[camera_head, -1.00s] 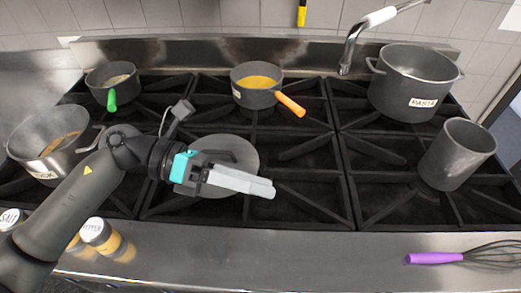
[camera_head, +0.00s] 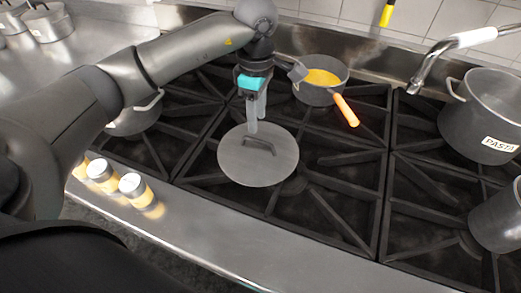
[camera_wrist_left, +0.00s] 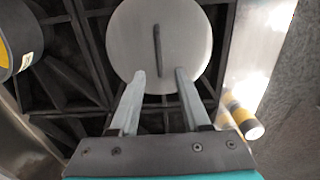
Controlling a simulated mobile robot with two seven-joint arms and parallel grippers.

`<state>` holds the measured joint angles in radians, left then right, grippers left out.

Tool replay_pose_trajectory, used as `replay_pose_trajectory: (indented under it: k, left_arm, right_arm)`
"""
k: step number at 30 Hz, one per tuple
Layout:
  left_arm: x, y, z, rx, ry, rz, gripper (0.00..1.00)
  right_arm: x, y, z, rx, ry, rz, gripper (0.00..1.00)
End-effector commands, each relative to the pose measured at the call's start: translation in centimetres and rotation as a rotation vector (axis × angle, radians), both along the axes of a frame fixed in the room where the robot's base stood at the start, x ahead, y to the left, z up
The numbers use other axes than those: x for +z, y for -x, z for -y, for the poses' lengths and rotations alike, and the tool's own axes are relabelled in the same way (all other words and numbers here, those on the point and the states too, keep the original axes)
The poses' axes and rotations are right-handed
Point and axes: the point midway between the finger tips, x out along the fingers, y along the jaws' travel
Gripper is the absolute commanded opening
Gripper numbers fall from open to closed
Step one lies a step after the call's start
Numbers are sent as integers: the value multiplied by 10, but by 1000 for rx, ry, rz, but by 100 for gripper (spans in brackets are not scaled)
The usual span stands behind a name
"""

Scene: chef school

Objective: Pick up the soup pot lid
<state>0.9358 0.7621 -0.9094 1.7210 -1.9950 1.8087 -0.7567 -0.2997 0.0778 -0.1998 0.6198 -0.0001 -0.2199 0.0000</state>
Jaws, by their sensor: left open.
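The soup pot lid (camera_head: 276,168) is a round grey disc with a dark bar handle (camera_head: 258,147). It lies flat on the black stove grates. My left gripper (camera_head: 252,128) points down over the lid's far edge, behind the handle in the head view. In the left wrist view the lid (camera_wrist_left: 187,22) fills the top middle, and its handle (camera_wrist_left: 157,45) runs lengthwise between the two spread fingers (camera_wrist_left: 160,76). The gripper is open and empty. I cannot tell whether the fingertips touch the lid. My right gripper is not in view.
A small pan of yellow soup with an orange handle (camera_head: 346,110) stands just behind the lid. A PASTA pot (camera_head: 470,125) and a grey pot (camera_head: 500,215) are at the right. Spice jars (camera_head: 132,186) stand on the front ledge. Another pot (camera_head: 135,122) is partly behind my arm.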

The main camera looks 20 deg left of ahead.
Motion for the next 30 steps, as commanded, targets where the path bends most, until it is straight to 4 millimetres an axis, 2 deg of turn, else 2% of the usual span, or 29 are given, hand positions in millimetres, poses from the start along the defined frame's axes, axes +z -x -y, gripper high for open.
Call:
replay_pose_trajectory:
  k: [3, 11, 21, 30]
  left_arm:
    - [-23, 1, 0, 1, 1, -4, 47]
    - [-43, 0, 1, -1, 2, -1, 47]
    - [-88, -1, 0, 0, 3, -1, 47]
    - [-93, -1, 0, -1, 3, 0, 46]
  right_arm:
    - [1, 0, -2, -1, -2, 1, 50]
    - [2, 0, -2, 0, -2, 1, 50]
    - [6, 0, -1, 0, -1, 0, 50]
    - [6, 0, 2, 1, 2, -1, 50]
